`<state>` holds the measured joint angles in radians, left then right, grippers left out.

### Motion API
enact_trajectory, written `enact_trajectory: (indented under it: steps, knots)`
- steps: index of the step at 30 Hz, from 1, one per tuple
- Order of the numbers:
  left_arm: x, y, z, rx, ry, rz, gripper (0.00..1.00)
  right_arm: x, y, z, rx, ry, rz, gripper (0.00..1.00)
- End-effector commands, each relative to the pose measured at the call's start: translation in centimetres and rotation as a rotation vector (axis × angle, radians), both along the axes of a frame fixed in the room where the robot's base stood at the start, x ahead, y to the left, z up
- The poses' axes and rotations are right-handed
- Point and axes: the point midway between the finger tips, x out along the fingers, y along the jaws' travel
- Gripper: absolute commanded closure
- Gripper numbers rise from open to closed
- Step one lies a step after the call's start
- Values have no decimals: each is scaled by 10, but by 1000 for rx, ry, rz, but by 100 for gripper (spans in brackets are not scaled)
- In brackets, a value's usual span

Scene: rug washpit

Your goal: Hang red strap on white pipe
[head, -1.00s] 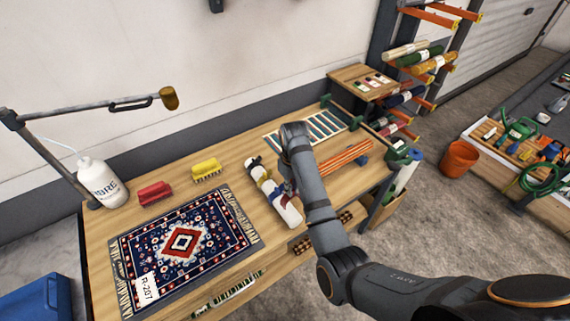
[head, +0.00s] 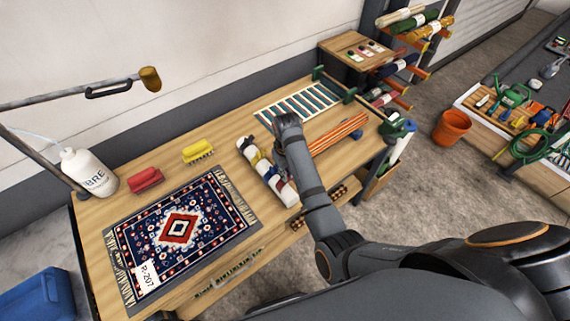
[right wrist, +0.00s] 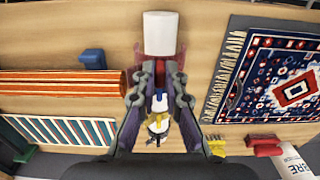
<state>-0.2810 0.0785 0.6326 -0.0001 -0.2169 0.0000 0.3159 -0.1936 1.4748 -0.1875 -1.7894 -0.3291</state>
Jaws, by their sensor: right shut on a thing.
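The white pipe (head: 284,191) lies on the wooden table beside the patterned rug, with several coloured bands around it. Its bare white end shows in the right wrist view (right wrist: 158,32). My right gripper (head: 281,167) is over the near part of the pipe, its fingers pointing down. In the right wrist view my right gripper (right wrist: 161,72) is shut on a dark red band, which looks like the red strap (right wrist: 182,56), around the pipe just behind the white end. The fingers hide most of the strap. Yellow and blue bands show farther along the pipe. My left gripper is out of view.
The rug (head: 180,228) lies left of the pipe, with red (head: 146,179) and yellow (head: 197,151) brushes behind it.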

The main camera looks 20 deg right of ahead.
Motion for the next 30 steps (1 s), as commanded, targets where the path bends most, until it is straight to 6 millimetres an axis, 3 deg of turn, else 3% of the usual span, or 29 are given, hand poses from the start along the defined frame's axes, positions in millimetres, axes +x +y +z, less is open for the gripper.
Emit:
enact_trajectory:
  steps: [10,21,30]
  knots:
    - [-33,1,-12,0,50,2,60,-3,-3,-34,1,0,-2,100]
    - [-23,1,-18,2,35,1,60,-5,-7,-64,-1,0,-5,100]
    - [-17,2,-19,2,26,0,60,-6,-7,-69,0,-1,-6,100]
